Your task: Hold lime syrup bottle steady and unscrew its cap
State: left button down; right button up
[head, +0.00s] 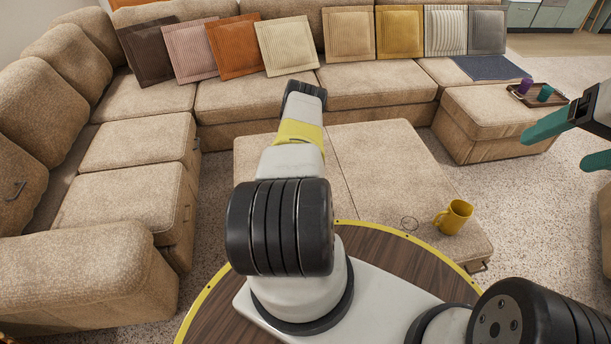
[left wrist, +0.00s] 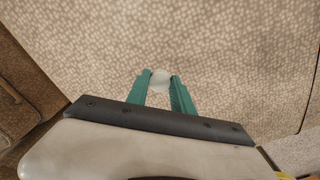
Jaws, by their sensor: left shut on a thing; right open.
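My left gripper (left wrist: 160,85) shows in the left wrist view with its two teal fingers shut on a small pale, rounded thing (left wrist: 161,79). I cannot tell whether this is the lime syrup bottle's body or its cap, and no label shows. In the head view my left gripper and what it holds are hidden. My right gripper (head: 556,150) is at the right edge of the head view, its teal fingers apart with nothing seen between them. No other bottle is clear in either view.
A tray (head: 517,93) with a purple cup (head: 525,86) and a teal cup (head: 545,93) lies on the sofa's right end. Beige sofas (head: 240,95) surround the ottoman.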

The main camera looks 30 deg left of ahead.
pick_arm(q)
jog(key=shift+w+a, duration=0.1)
jog(key=shift+a, duration=0.3)
jog(key=shift+a+f, duration=0.1)
jog(key=shift+f, duration=1.7)
jog(key=shift+f, duration=0.15)
jog(key=c, duration=1.1)
grip_release()
